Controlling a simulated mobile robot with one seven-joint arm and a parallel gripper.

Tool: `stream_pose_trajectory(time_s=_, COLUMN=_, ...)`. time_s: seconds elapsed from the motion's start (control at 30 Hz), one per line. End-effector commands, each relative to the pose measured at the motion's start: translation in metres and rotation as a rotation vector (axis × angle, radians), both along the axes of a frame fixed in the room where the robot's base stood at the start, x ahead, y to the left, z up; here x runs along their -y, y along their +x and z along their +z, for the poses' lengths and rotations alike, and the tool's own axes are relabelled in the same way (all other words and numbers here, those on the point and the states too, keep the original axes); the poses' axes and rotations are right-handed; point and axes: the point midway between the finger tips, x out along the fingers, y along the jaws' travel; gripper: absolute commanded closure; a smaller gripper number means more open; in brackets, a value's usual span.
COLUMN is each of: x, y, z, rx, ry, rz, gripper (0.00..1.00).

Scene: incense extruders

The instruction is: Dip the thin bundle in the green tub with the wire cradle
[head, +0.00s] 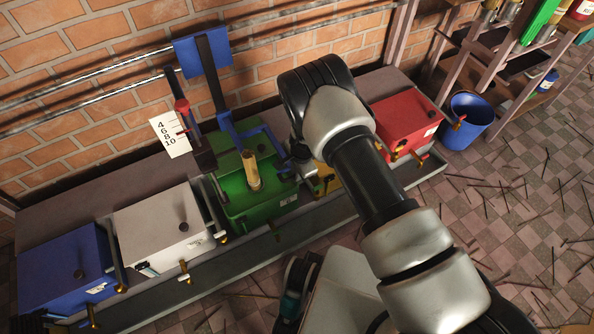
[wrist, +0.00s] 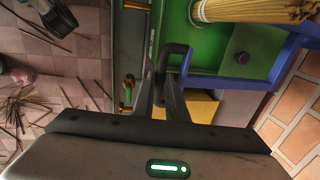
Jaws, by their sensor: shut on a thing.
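The green tub (head: 234,190) stands mid-bench, and its green top also shows in the wrist view (wrist: 215,60). A thin tan bundle of sticks (head: 251,172) stands nearly upright at the tub; its end shows at the top of the wrist view (wrist: 255,10). I cannot tell how deep its lower end sits. A blue frame (wrist: 286,62) runs beside the bundle; in the head view a blue arm (head: 226,126) rises behind the tub. My arm mostly hides the gripper in the head view.
A white tub (head: 160,222) and a blue tub (head: 62,268) stand left on the bench. A yellow tub (wrist: 201,105) is close by my gripper, and a red tub (head: 405,115) stands right. A blue bucket (head: 468,122) and scattered sticks are on the floor. A brick wall is behind.

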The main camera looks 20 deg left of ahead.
Motion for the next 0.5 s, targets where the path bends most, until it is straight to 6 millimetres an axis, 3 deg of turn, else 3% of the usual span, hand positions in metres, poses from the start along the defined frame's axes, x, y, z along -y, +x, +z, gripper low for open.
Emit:
stream_pose_trajectory(time_s=0.4, x=0.0001, y=-0.0013, z=-0.0057, rx=-0.001, ry=-0.001, rz=0.000, gripper=1.00)
stream_pose_trajectory(time_s=0.43, x=0.0002, y=-0.0013, z=-0.0058, rx=-0.001, ry=-0.001, rz=0.000, gripper=0.86)
stream_pose_trajectory(time_s=0.5, x=0.0003, y=-0.0014, z=-0.0058, rx=-0.001, ry=-0.002, rz=0.000, gripper=0.74)
